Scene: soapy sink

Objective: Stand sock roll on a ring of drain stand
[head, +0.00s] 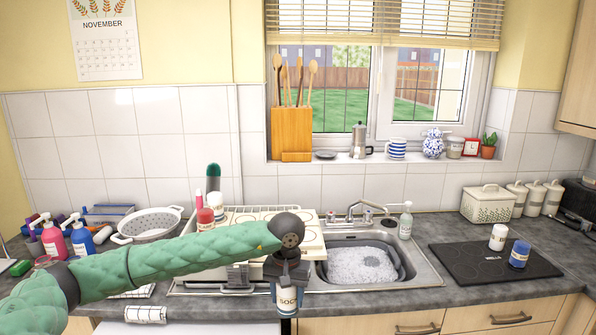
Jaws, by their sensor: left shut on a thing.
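My left gripper (287,283) points down in front of the counter edge, left of the sink. It is shut on the sock roll (287,299), a small upright cylinder with a pale label whose visible letters read "SOC". The gripper hides its upper part. The drain stand (312,238), a cream rack with round rings, stands on the draining side left of the sink basin. My left arm crosses in front of it and hides much of its front. Several rings show bare. My right gripper is not in view.
Red-and-white containers (205,219) and a tall dark green item (213,177) stand at the stand's left end. The sink (425,272) holds a foamy basin. A white colander (147,224) is at left. White (498,238) and blue (519,254) rolls stand on the black hob (470,262).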

